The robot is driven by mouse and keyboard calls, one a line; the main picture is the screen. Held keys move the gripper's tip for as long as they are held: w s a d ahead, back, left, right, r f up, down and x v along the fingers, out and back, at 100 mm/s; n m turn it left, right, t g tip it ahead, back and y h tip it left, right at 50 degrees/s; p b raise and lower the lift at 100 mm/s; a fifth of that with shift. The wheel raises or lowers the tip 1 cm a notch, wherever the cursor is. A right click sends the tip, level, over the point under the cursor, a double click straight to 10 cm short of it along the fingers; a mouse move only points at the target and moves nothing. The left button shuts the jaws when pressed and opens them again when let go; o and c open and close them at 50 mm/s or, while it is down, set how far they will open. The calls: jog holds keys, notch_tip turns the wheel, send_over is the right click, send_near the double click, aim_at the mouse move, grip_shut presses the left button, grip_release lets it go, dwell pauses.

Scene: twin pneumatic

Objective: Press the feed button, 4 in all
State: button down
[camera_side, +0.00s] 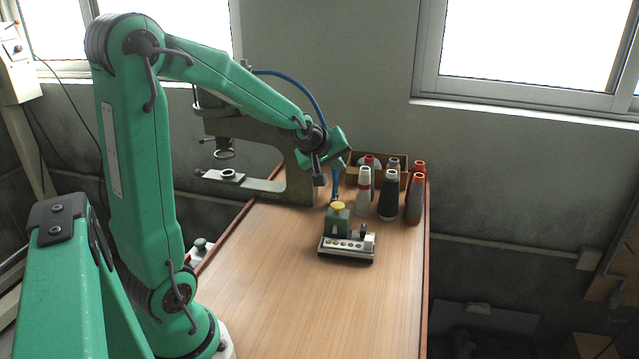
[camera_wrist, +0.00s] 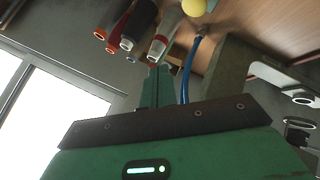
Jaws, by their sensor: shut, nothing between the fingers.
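In the wrist view the yellow cap (camera_wrist: 194,7) shows at the top edge, cut off by the frame. My gripper (camera_side: 340,152) is above and behind the button in the side view, apart from it. In the wrist view its two green fingers (camera_wrist: 158,70) are shut together with nothing between them. The cap's exact height cannot be told.
Several thread cones (camera_side: 388,195) stand right of the button, some before a brown box (camera_side: 379,160). A grey C-shaped press frame (camera_side: 298,175) stands at the back left. A blue hose (camera_side: 319,105) runs down behind my gripper. The front table (camera_side: 300,310) is clear.

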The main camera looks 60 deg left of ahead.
aim_at(340, 203)
jog(key=shift+f, duration=3.9)
jog(key=shift+f, duration=1.35)
dwell(0.7)
jog(key=shift+r, duration=1.3)
jog(key=shift+r, duration=0.1)
jog(key=shift+r, duration=2.45)
